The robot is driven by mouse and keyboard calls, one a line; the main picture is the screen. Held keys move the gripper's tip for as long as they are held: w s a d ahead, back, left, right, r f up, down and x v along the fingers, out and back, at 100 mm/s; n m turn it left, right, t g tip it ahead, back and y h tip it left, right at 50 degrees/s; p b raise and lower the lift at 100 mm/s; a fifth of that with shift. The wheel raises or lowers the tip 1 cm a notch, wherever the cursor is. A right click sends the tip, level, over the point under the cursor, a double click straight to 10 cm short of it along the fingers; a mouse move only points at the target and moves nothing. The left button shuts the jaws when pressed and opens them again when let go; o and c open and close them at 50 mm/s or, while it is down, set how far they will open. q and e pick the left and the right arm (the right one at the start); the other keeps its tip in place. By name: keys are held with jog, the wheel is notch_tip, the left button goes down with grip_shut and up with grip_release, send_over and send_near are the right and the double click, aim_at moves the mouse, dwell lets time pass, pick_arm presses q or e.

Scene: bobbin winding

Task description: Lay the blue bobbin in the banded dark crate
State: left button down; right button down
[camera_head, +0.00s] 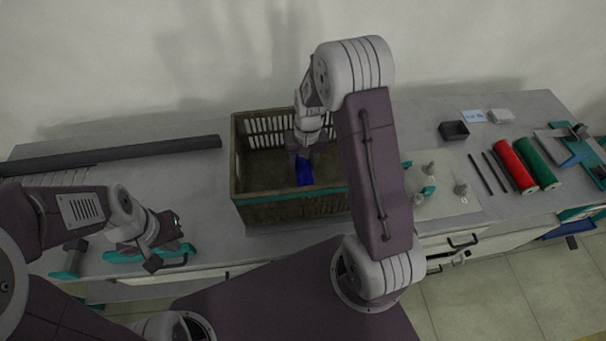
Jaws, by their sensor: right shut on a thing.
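The blue bobbin (304,172) is inside the dark crate (290,209), which has a teal band along its upper front edge. My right gripper (303,157) reaches down into the crate and is shut on the blue bobbin. The gripper partly hides the bobbin's upper end, and I cannot tell whether the bobbin touches the crate floor. My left gripper (168,261) is low at the left, near the bench's front edge, beside a teal and dark fixture. Its fingers are not clear enough to tell open from shut.
A red bobbin (515,165) and a green bobbin (536,163) lie at the right, near thin dark rods (487,172). A small black box (454,131) stands behind them. A pale plate (447,203) with pegs is right of the crate. A long dark bar (120,153) lies at the left.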

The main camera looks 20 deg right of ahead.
aim_at(306, 161)
jog(key=shift+w+f, duration=0.2)
jog(key=shift+f, duration=0.55)
notch_tip(306, 161, down, 3)
jog(key=shift+s+f, duration=0.15)
jog(key=shift+f, duration=0.3)
jog(key=c, duration=0.7)
grip_release()
jog(key=shift+r, duration=0.3)
jog(key=r, duration=1.1)
jog(key=shift+d+r, duration=0.35)
jog(key=shift+d, duration=0.05)
